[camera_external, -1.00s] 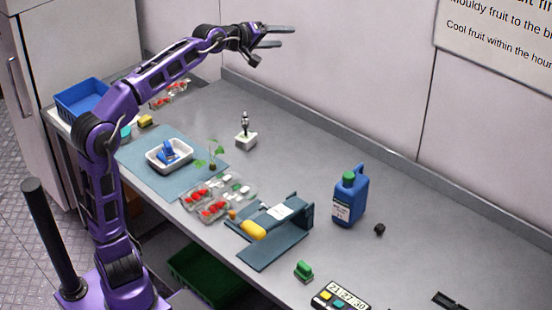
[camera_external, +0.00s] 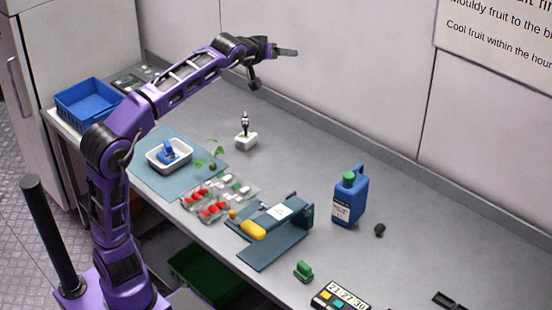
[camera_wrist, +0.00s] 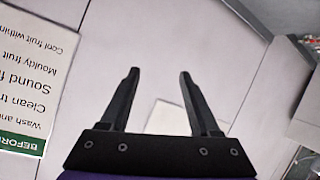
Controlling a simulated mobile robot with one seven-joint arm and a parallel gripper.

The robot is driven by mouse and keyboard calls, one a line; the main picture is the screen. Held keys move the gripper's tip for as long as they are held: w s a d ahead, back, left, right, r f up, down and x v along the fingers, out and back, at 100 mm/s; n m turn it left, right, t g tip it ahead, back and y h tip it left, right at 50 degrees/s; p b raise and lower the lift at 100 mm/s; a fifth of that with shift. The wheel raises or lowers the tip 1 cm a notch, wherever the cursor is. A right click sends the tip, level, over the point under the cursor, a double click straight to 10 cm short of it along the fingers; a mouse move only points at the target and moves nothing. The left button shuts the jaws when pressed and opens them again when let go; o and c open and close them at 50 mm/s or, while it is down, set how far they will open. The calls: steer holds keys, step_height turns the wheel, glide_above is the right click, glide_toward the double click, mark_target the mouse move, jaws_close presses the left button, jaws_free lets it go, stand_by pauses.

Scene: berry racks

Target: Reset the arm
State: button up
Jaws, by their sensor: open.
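My purple arm (camera_external: 190,82) reaches up over the back left of the bench. My gripper (camera_external: 292,52) is in the air above the bench, near the back wall, and points to the right. In the wrist view my gripper (camera_wrist: 158,75) has its two dark fingers apart, with nothing between them but wall. It touches no object.
The bench (camera_external: 310,150) below holds a blue bin (camera_external: 88,100), a white tub (camera_external: 155,163), berry punnets (camera_external: 205,212), a blue-grey stand (camera_external: 305,212) and a blue jug (camera_external: 348,205). A wall sign (camera_external: 500,35) hangs at right. The air around my gripper is clear.

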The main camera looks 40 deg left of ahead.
steer(key=s+d+f+m, duration=0.2)
steer(key=d+f, duration=0.2)
steer(key=d, duration=0.3)
steer(key=s+a+f+m+g+h, duration=0.1)
steer(key=s+a+f+g, duration=0.2)
steer(key=s+f, duration=1)
steer(key=s+a+f+m+g, duration=0.2)
steer(key=s+a+f+g, duration=0.2)
steer(key=s+f, duration=0.8)
steer(key=s+a, duration=0.1)
steer(key=s, duration=0.5)
steer(key=shift+s+a+f+m+h+b, duration=0.3)
steer(key=shift+a+f+h+b, duration=0.1)
